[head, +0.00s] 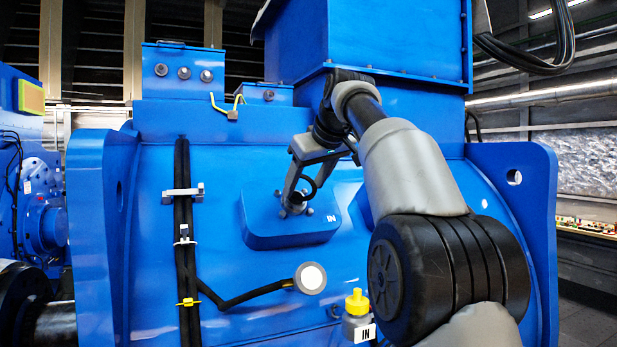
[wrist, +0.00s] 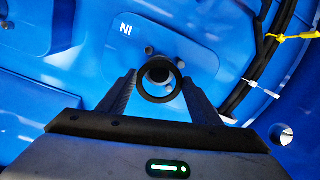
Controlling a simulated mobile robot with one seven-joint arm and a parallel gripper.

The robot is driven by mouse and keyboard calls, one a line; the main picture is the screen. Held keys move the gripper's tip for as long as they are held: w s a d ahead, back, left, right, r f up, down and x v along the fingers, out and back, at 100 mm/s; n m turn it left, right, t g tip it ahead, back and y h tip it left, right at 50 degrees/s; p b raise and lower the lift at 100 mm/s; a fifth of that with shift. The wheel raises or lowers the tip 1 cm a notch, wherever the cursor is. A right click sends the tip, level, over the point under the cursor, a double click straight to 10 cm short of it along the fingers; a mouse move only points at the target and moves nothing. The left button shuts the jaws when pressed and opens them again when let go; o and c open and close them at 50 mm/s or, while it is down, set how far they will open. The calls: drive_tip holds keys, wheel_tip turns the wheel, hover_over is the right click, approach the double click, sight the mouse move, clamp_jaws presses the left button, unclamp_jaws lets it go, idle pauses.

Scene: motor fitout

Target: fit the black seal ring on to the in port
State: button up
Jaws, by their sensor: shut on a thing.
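The black seal ring (wrist: 160,101) is held between the two fingertips of my gripper (wrist: 159,80) in the wrist view. The in port (wrist: 156,73) shows through the ring's opening, a little above its centre. I cannot tell whether the ring is around the port or just in front of it. The port sits on a raised blue pad (head: 290,238) marked IN, with several bolts around it. In the head view my gripper (head: 301,186) reaches down to the port, and the black ring shows beside it (head: 310,188).
A black cable bundle (head: 182,235) with clamps runs down the blue housing left of the pad. A round white-faced fitting (head: 311,278) sits below. A yellow-capped fitting (head: 357,302), also labelled IN, stands at lower right.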

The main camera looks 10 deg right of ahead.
drive_tip(key=shift+x, duration=1.55)
drive_tip(key=shift+x, duration=1.25)
drive_tip(key=o, duration=1.1)
drive_tip(key=v, duration=1.7)
drive_tip(key=shift+s, duration=0.25)
drive_tip(key=shift+r, duration=0.1)
